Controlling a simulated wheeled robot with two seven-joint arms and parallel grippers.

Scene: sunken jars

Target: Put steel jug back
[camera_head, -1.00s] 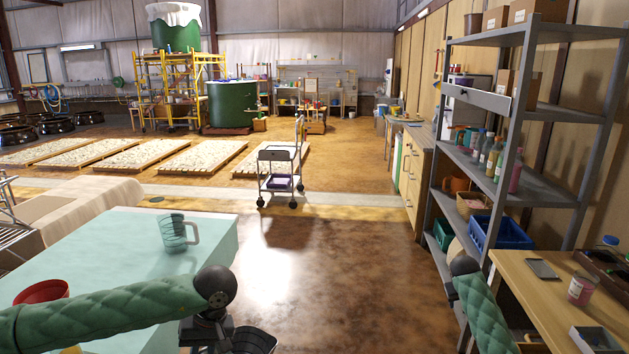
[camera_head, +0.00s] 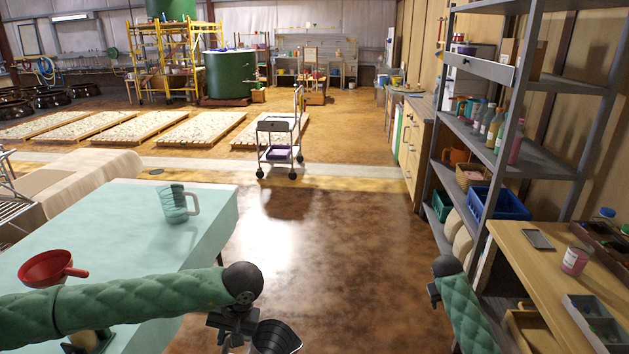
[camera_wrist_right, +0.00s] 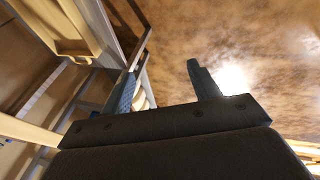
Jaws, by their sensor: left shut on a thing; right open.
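My left gripper (camera_head: 236,330) is at the bottom of the head view, off the right edge of the teal table. It is shut on a dark grey, metallic vessel, which I take for the steel jug (camera_head: 277,338). The lower part of the jug is cut off by the picture's edge. My right gripper (camera_wrist_right: 162,68) is open and empty in the right wrist view, with floor beyond its fingers. In the head view the right arm is beside the grey shelf, and its fingers are hard to make out.
The teal table (camera_head: 110,240) carries a clear measuring jug (camera_head: 177,205) and a red funnel (camera_head: 48,270). On the right stand a grey shelf unit (camera_head: 550,178) with bottles and bins, and a wooden bench (camera_head: 520,265). A cart (camera_head: 279,148) stands ahead; the floor between is free.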

